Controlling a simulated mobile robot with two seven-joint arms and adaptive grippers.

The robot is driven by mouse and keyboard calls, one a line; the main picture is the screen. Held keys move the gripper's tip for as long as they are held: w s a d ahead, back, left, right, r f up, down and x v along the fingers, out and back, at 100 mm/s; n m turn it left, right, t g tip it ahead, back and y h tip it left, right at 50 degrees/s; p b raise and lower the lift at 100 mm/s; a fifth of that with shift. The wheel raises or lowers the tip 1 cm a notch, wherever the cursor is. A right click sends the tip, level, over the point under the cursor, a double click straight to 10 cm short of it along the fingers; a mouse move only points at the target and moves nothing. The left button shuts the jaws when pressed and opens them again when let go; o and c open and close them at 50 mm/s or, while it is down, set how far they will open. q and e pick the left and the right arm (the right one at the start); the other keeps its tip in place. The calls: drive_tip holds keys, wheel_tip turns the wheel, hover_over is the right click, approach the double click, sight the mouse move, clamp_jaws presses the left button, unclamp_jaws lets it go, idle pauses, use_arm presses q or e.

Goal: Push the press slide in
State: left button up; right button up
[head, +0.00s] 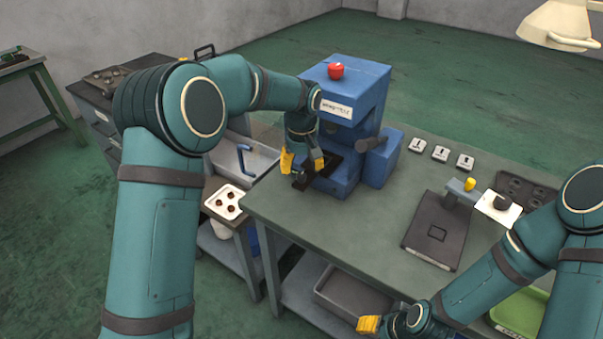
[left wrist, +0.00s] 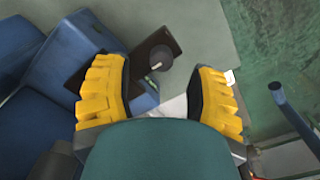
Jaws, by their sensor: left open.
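The blue press (head: 355,95) with a red button on top stands at the back left of the workbench. Its dark press slide (head: 301,184) sticks out at the front of its base. In the left wrist view the slide (left wrist: 133,86) is a dark flat plate with a grey round knob (left wrist: 161,58) on it. My left gripper (head: 302,160) is open, with yellow fingers pointing down over the slide's outer end, partly hiding it. In the left wrist view the knob shows beyond the gap between the fingers (left wrist: 160,92); contact cannot be told. My right gripper (head: 370,325) is low at the bench front, partly hidden.
A grey bin (head: 236,165) with a blue handle and a white tray of round parts (head: 226,202) stand left of the bench. A dark plate fixture (head: 437,230) lies on the right of the bench. The bench's middle is clear.

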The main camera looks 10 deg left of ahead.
use_arm(q)
wheel_tip(320, 180, up, 9)
idle(0.3)
drive_tip(key=shift+s+f, duration=0.1)
